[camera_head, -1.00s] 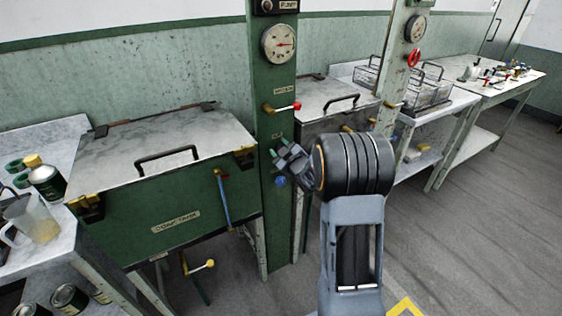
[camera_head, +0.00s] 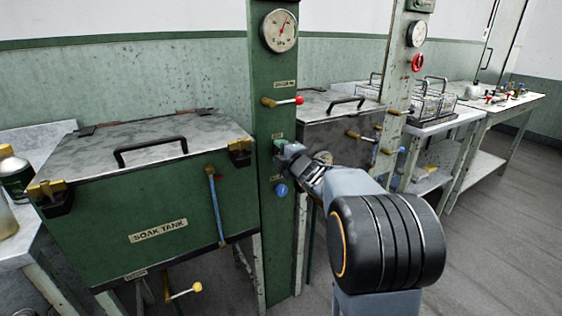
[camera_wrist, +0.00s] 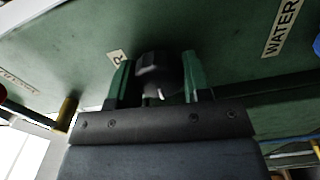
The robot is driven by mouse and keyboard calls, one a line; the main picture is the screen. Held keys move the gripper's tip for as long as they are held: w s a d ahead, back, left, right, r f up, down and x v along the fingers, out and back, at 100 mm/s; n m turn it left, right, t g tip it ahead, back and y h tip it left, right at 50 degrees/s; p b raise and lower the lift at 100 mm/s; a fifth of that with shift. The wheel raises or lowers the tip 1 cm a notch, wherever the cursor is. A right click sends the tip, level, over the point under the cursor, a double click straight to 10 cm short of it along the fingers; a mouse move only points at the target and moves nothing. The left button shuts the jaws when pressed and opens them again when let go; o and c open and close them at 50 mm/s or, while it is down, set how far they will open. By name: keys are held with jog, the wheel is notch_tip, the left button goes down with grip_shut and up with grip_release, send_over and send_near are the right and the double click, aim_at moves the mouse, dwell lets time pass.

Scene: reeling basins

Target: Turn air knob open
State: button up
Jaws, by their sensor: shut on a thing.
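The air knob (camera_wrist: 153,72) is a dark round knob on the green column (camera_head: 272,235), with a pale mark on it. In the wrist view it sits between the two green fingers of my gripper (camera_wrist: 156,82), which is shut on it. A partly covered label ending in R (camera_wrist: 117,57) is beside it. In the head view my gripper (camera_head: 284,151) reaches the column's front just below a small green label (camera_head: 278,136). The knob itself is hidden there by the gripper.
The soak tank (camera_head: 150,205) stands to the left, a grey-lidded tank (camera_head: 340,130) to the right.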

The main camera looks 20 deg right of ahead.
jog(key=shift+n+b, duration=0.55)
jog(key=shift+n, duration=0.05)
jog(key=o, duration=0.9)
jog(key=shift+s+d+p, duration=0.25)
jog(key=shift+s+p, duration=0.05)
jog(key=shift+s, duration=2)
jog(key=shift+s+d+p, duration=0.25)
jog(key=shift+s+p, duration=0.1)
jog(key=shift+s, duration=1.95)
jog(key=shift+s+d+p, duration=0.25)
jog(key=shift+s+p, duration=0.05)
jog(key=shift+s, duration=2)
